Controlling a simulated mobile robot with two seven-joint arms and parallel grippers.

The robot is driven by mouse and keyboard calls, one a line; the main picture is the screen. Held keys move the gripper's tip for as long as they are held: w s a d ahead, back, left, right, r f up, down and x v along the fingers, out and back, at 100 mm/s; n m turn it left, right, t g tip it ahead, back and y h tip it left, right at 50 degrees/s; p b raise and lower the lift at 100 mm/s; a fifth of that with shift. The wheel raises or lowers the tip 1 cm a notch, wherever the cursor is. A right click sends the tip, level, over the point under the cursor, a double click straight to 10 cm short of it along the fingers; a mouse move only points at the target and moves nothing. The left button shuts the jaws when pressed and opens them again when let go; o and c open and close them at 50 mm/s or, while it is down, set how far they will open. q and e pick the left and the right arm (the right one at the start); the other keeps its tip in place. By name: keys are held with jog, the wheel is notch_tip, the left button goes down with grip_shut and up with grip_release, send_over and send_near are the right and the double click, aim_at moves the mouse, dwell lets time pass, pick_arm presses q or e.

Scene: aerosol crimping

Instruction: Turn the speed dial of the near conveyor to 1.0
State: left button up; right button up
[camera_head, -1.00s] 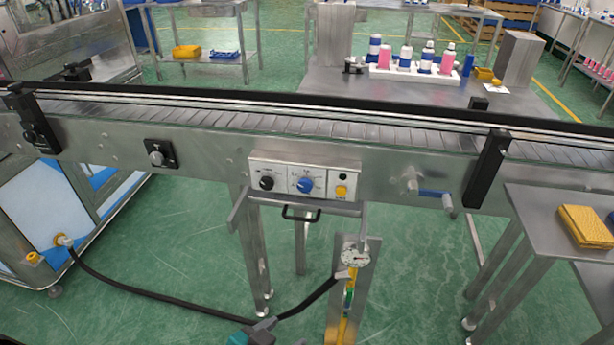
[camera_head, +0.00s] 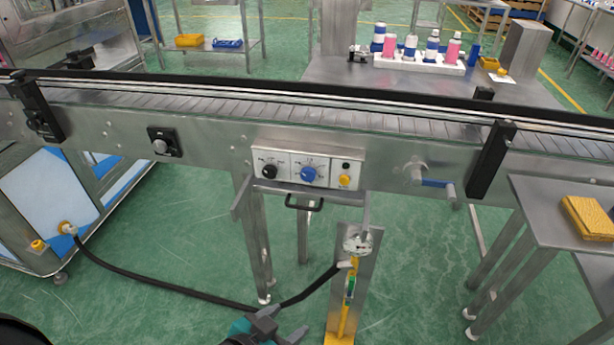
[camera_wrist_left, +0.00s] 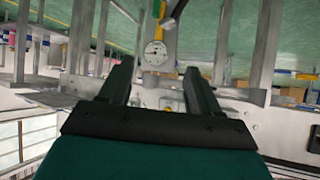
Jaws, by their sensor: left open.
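The near conveyor (camera_head: 215,148) runs across the head view. On its front side is a pale control panel (camera_head: 327,168). The panel has a blue dial (camera_head: 309,174) with scale marks in the middle, a black knob (camera_head: 269,171) at left and a yellow button (camera_head: 345,181) at right. The dial's lettering and exact setting are too small to read. My left gripper (camera_head: 284,324) is low at the bottom edge, below the panel and apart from it. In the left wrist view its fingers (camera_wrist_left: 158,75) are spread with nothing held. My right gripper is not in view.
A black handle (camera_head: 304,205) sticks out below the panel. A post with a round gauge (camera_head: 358,243) stands right of my left gripper, with a black hose (camera_head: 165,290) running to it. A crank with a blue grip (camera_head: 435,183) is on the conveyor at right. A side table (camera_head: 545,205) stands at right.

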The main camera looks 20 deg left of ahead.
pick_arm(q)
jog(key=m, duration=0.2)
jog(key=m+t+y, duration=0.6)
jog(key=m+t, duration=0.1)
jog(key=m, duration=2)
send_near(308, 178)
jog(key=x, duration=0.9)
jog(key=shift+c, duration=0.4)
jog(key=c, duration=1)
jog(key=shift+o, duration=0.2)
